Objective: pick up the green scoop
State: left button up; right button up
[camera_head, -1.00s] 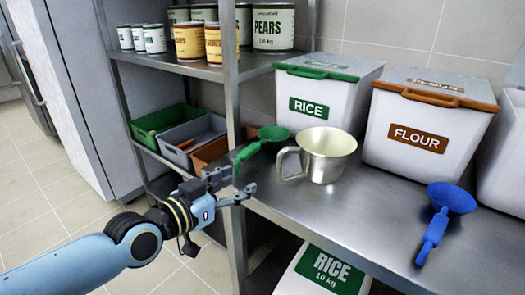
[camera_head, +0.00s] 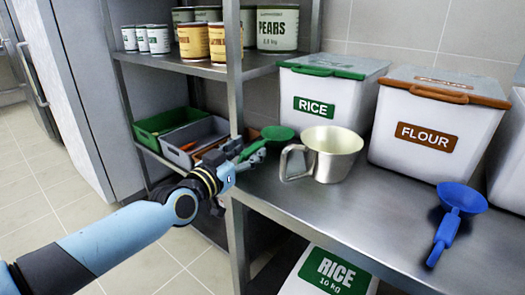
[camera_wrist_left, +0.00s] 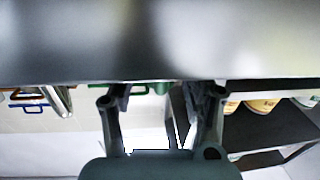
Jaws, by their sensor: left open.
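The green scoop (camera_head: 279,133) lies on the metal counter, left of the metal pot, with its handle pointing toward the front left. My left gripper (camera_head: 246,153) is open at the handle end, and its fingers partly hide the handle. In the left wrist view, the open fingers (camera_wrist_left: 166,93) frame a strip of green (camera_wrist_left: 152,87), which looks like the scoop. I cannot tell whether the fingers touch the handle. My right gripper is not in view.
The metal pot (camera_head: 331,154) stands close to the scoop's right. A shelf post (camera_head: 236,90) rises beside my left gripper. The rice bin (camera_head: 327,107) and flour bin (camera_head: 425,140) stand behind. A blue scoop (camera_head: 461,198) lies far right; the counter's front middle is clear.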

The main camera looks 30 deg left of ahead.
pick_arm(q)
jog(key=w, duration=0.2)
jog(key=shift+w+f, duration=0.1)
jog(key=shift+w, duration=0.3)
grip_shut()
